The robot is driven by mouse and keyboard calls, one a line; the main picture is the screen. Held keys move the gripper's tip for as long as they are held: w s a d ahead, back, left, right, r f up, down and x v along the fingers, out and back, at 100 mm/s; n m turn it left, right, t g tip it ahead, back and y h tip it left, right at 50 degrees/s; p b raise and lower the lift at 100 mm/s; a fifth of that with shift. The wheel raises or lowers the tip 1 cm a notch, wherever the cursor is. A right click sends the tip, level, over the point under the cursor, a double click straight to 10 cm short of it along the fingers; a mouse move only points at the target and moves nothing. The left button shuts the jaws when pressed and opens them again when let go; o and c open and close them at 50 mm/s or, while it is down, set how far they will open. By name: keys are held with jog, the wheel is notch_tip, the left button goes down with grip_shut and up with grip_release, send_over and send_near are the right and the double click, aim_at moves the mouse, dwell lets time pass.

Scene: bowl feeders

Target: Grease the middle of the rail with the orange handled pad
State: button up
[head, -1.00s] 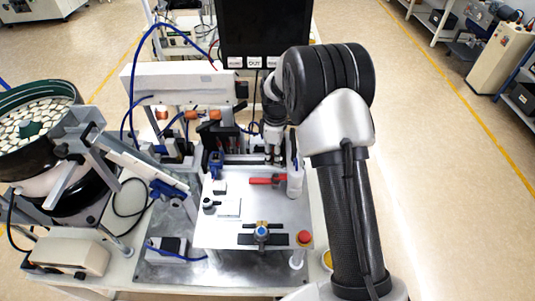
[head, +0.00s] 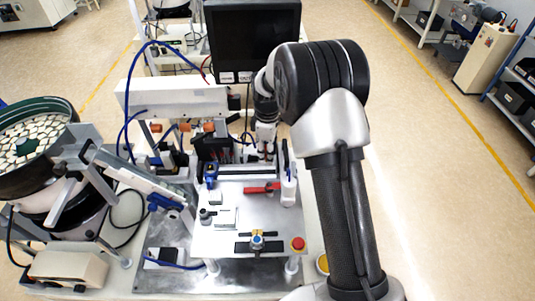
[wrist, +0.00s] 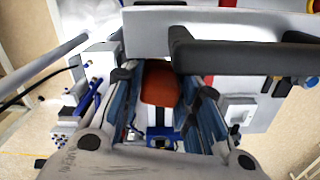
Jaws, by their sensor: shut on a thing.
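My gripper (wrist: 165,88) is shut on the orange handle of the pad (wrist: 159,83), which shows between its two dark fingers in the wrist view. The greasing face of the pad is hidden below the handle. In the head view my gripper (head: 266,152) points down over the back part of the metal plate, and the pad cannot be made out there. What looks like the rail (head: 248,172) runs left to right across the back of the plate, close to my gripper. I cannot tell whether the pad touches it.
A red lever (head: 262,188) lies just in front of the rail, with a white bottle-like post (head: 289,190) at its right. A blue-knobbed fixture (head: 257,241) and a red button (head: 298,243) stand at the plate's front. A bowl feeder (head: 35,150) is on the left.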

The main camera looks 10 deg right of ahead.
jog(key=shift+r, duration=0.2)
jog(key=shift+r+p, duration=0.9)
jog(key=shift+r, duration=0.55)
